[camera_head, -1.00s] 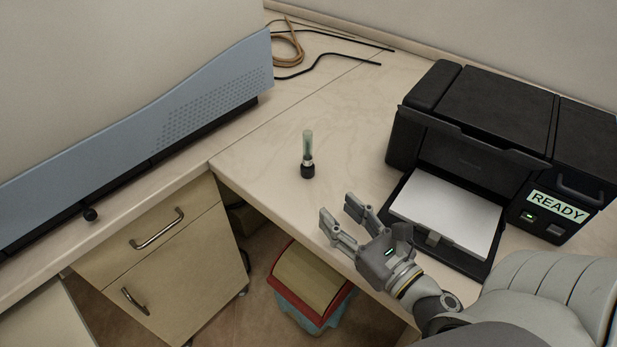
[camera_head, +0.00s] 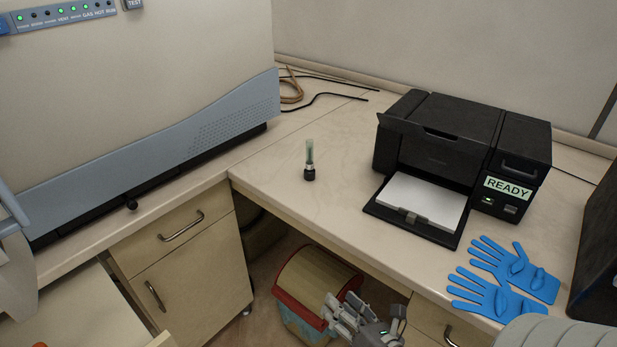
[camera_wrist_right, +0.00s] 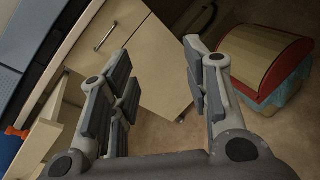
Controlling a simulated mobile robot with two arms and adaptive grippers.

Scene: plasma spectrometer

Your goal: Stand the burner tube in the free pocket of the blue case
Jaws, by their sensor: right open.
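The burner tube (camera_head: 309,160) stands upright on the bench, a pale greenish glass tube with a dark base, to the left of the printer. My right gripper (camera_head: 365,318) is low at the bottom of the head view, in front of the bench edge and well apart from the tube. In the right wrist view its fingers (camera_wrist_right: 160,90) are spread open with nothing between them; cabinet and floor show beyond. My left gripper is not in view.
A black printer (camera_head: 450,150) with its paper tray out stands on the bench. Blue gloves (camera_head: 505,280) lie at the right. A bin with a red rim (camera_head: 290,300) stands on the floor below. The large instrument (camera_head: 140,110) fills the left. Bench around the tube is clear.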

